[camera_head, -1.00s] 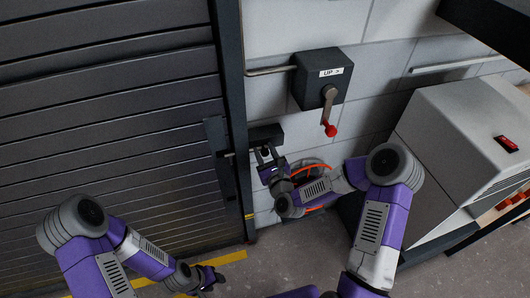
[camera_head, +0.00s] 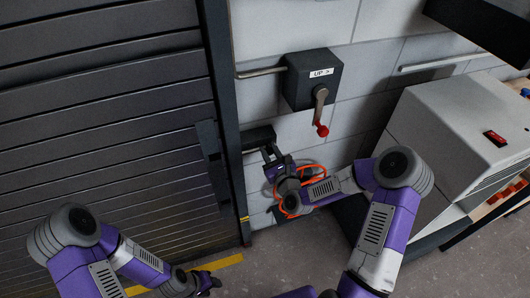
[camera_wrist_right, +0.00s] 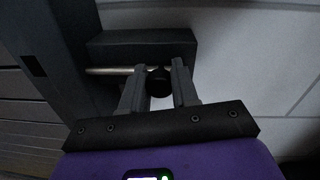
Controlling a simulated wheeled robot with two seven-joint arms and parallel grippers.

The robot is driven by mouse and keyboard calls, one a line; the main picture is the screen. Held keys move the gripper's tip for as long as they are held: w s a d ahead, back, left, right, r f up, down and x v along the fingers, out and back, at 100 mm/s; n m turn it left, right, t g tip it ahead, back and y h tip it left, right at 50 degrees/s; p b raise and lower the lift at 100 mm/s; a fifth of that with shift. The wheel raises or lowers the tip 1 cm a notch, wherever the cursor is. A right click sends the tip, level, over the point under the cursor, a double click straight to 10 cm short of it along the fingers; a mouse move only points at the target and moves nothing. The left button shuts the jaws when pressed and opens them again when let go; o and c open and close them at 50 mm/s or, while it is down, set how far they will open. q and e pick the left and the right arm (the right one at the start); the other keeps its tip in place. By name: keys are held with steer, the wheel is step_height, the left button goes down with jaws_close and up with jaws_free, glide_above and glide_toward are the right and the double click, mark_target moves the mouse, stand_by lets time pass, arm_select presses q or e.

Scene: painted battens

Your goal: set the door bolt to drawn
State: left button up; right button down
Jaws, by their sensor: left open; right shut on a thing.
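The door bolt's dark housing (camera_head: 258,137) is fixed to the wall just right of the door post. In the right wrist view the housing (camera_wrist_right: 140,45) has a thin metal rod (camera_wrist_right: 105,71) below it and a round black knob (camera_wrist_right: 159,82). My right gripper (camera_head: 270,152) is shut on the knob, with a finger on each side (camera_wrist_right: 159,85). The rod's left end shows by the dark post, short of the slot (camera_wrist_right: 33,65) in the plate on the door. My left gripper (camera_head: 208,282) is low by the floor, open and away from the bolt.
A grey box labelled UP (camera_head: 313,78) with a red-tipped crank (camera_head: 321,112) is on the wall above. An orange hose (camera_head: 318,168) hangs behind my right wrist. A pale machine (camera_head: 450,130) stands at right. The slatted door (camera_head: 100,110) fills the left.

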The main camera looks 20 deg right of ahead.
steer(key=shift+d, duration=0.2)
steer(key=c, duration=0.9)
jaws_free()
steer(key=shift+d, duration=0.1)
steer(key=shift+o, duration=0.2)
steer(key=s+p, duration=0.1)
steer(key=s, duration=0.6)
steer(key=shift+s+d, duration=0.25)
steer(key=shift+s, duration=0.05)
